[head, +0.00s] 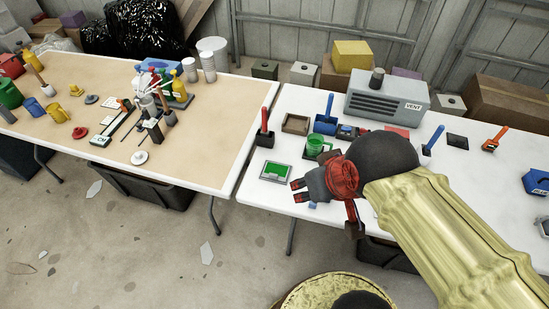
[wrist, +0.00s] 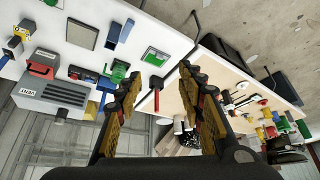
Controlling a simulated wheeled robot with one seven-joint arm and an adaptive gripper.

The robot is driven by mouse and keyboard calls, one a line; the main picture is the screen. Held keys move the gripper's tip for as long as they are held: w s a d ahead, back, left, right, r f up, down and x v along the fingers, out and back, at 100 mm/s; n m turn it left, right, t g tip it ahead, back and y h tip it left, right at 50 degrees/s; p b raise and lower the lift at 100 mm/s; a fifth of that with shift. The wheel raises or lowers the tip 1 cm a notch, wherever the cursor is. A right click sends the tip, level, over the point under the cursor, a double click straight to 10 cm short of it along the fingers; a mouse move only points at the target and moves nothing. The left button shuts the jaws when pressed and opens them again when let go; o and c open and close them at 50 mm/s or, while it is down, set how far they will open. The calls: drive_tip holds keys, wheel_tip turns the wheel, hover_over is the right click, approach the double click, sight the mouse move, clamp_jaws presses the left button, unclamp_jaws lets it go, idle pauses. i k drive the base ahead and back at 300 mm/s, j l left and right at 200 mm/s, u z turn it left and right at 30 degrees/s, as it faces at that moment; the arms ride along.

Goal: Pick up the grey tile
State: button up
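A dark grey flat square (head: 457,140) lies on the white table, right of the blue-handled tool in the head view. I cannot tell which of these is the grey tile. My gripper (head: 299,190) is above the white table's front edge, with its fingers apart and nothing between them. In the wrist view, my gripper (wrist: 161,73) also shows open, its tips apart from both grey pieces. My arm hides part of the table.
The grey VENT box (head: 385,98) is behind. A tan table (head: 190,150) with many items adjoins on the left.

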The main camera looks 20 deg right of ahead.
sight(273, 170)
drive_tip(key=i+j+z, duration=0.1)
drive_tip(key=z, duration=0.3)
drive_tip(key=j+z, duration=0.9)
drive_tip(key=j, duration=2.4)
